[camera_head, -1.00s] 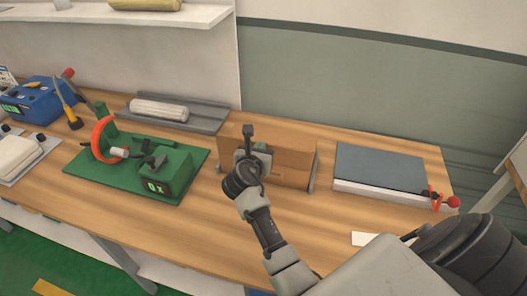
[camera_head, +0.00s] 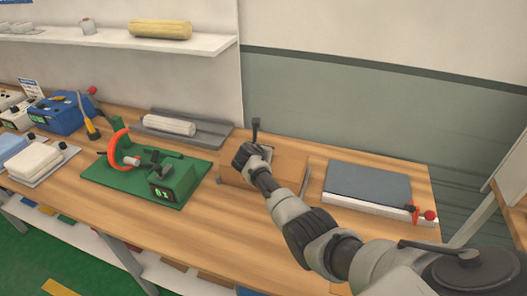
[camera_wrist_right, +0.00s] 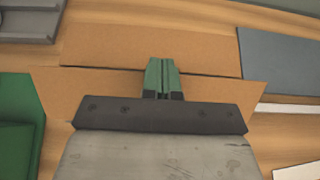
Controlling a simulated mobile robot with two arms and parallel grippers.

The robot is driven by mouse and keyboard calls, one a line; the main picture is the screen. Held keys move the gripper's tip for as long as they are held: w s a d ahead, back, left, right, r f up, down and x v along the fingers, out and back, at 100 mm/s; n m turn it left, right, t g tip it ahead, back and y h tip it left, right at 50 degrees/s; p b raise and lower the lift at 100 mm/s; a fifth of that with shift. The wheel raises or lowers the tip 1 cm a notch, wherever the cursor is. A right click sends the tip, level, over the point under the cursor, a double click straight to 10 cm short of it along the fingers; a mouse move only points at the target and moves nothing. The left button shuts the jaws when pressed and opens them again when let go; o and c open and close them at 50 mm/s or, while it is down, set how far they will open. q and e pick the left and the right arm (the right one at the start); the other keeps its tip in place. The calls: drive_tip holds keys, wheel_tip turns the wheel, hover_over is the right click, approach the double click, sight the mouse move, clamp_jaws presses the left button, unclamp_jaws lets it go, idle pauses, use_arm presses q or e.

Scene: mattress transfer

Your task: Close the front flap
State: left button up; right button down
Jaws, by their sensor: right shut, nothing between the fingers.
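A brown cardboard box (camera_head: 290,165) sits on the wooden bench, partly covered by my right arm. In the right wrist view two cardboard panels show: a far panel (camera_wrist_right: 150,45) and a near panel (camera_wrist_right: 85,90), which I take for the front flap. A seam or edge runs between them. My right gripper (camera_head: 260,152) is over the middle of the box in the head view. In the right wrist view its green fingers (camera_wrist_right: 162,78) are together and empty, over the seam. I cannot tell whether they touch the cardboard. My left gripper is not in view.
A grey slab with a white side (camera_head: 368,182) lies right of the box. A green fixture with a red ring (camera_head: 165,180) stands to the left, and a grey tray with a white roll (camera_head: 190,130) behind left. The bench front (camera_head: 235,225) is mostly clear.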

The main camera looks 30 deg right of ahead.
drive_tip(key=shift+w+d+f+g+y, duration=0.7)
drive_tip(key=shift+w+f+g+y, duration=0.15)
drive_tip(key=shift+y, duration=0.25)
drive_tip(key=shift+d+f+g+y+b, duration=0.1)
drive_tip(key=shift+f+g+y+b, duration=0.05)
drive_tip(key=shift+g+y+b, duration=0.15)
drive_tip(key=shift+w+d+f+b, duration=0.15)
drive_tip(key=shift+d+f+b, duration=0.05)
drive_tip(key=shift+f+b, duration=0.45)
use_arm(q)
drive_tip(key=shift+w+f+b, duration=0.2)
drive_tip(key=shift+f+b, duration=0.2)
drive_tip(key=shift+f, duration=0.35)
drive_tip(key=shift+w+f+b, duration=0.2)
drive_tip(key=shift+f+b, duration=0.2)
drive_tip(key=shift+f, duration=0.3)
use_arm(e)
drive_tip(key=shift+w+d+f, duration=0.2)
drive_tip(key=shift+w+f, duration=0.05)
drive_tip(key=shift+f, duration=0.05)
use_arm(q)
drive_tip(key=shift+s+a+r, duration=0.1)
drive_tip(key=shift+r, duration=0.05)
use_arm(e)
drive_tip(key=shift+s, duration=0.1)
